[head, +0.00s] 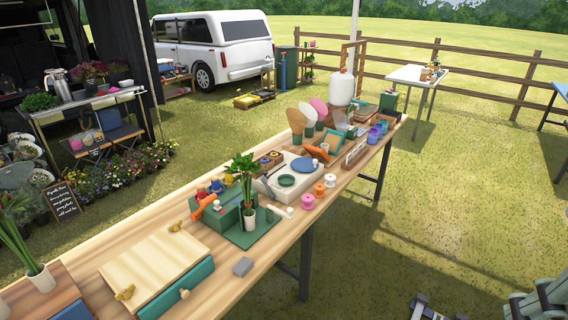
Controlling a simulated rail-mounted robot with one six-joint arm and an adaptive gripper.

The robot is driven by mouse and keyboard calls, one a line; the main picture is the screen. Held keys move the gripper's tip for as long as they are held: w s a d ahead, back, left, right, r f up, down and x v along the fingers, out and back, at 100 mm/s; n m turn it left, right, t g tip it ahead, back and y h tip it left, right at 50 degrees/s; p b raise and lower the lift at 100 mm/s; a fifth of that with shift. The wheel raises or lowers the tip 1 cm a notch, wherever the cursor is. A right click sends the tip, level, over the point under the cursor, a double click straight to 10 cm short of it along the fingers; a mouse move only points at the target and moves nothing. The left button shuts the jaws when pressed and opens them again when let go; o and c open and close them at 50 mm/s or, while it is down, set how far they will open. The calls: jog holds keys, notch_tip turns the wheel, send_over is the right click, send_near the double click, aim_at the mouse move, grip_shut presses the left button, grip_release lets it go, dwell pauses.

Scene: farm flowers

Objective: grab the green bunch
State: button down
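A green leafy bunch (244,168) stands upright in a small white vase (249,218) on the long wooden table, beside a dark green box. Another bunch of long green leaves (14,240) stands in a white pot (41,279) at the left edge. I cannot tell which one the task means. A dark jointed part (430,308) at the bottom edge, right of centre, may be my gripper. It is cut off by the frame, well away from both bunches, and its fingers cannot be made out.
A white side table (405,75) stands behind. The grass right of the long table is open.

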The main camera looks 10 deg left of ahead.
jog(key=c, duration=3.4)
grip_release()
jog(key=o, duration=0.9)
jog(key=shift+o, duration=0.2)
